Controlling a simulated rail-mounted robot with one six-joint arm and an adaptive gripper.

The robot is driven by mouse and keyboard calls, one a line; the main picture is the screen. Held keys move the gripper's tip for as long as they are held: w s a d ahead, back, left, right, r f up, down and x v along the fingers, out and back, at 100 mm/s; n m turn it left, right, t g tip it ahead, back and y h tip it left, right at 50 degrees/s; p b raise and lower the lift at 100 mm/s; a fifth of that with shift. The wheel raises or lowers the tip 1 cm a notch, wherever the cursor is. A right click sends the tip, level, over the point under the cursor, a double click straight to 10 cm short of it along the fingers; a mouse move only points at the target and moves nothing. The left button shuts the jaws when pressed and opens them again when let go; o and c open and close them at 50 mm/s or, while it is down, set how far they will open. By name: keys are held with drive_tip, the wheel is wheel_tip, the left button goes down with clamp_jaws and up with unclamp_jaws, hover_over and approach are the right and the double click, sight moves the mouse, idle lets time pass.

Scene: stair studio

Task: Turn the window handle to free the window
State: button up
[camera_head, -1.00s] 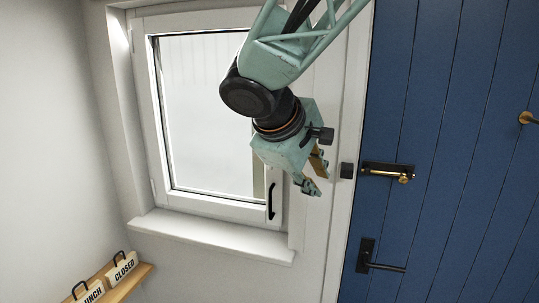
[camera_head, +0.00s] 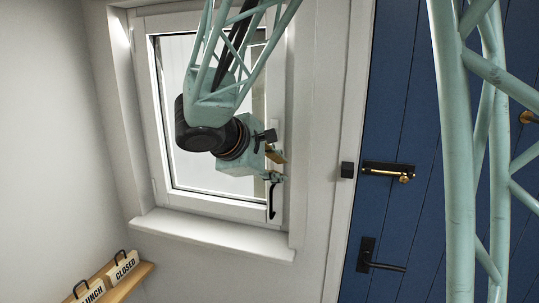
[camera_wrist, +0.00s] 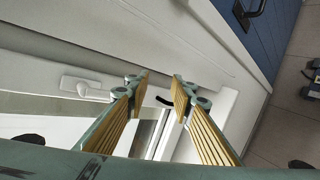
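My gripper (camera_head: 281,167) is in front of the right side of the window sash, its fingers pointing right in the head view. It is open and empty, as the gap between its fingertips in the wrist view (camera_wrist: 161,88) shows. A white lever handle (camera_wrist: 84,86) on the white frame lies left of the fingers in the wrist view, apart from them. A black curved handle (camera_head: 271,203) is on the sash's lower right, just below the fingers; part of it seems to show between the fingertips, with no clear contact. The window (camera_head: 166,150) looks closed; my arm hides part of it.
The blue door (camera_head: 398,215) at right has a brass bolt (camera_head: 385,171) and a black lever (camera_head: 385,266). A black block (camera_head: 347,170) sits on the frame beside it. The sill (camera_head: 210,235) is bare. A wooden shelf with signs (camera_head: 122,268) is lower left.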

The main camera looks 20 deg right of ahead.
drive_tip(key=a+n+t+h, duration=0.4)
drive_tip(key=a+n, duration=0.5)
drive_tip(key=n, duration=0.5)
drive_tip(key=shift+r+n+t+b, duration=0.4)
drive_tip(key=shift+t, duration=0.5)
drive_tip(key=shift+d, duration=0.15)
drive_tip(key=shift+b+x, duration=0.45)
drive_tip(key=shift+x, duration=6.35)
drive_tip(key=shift+c, duration=0.4)
clamp_jaws()
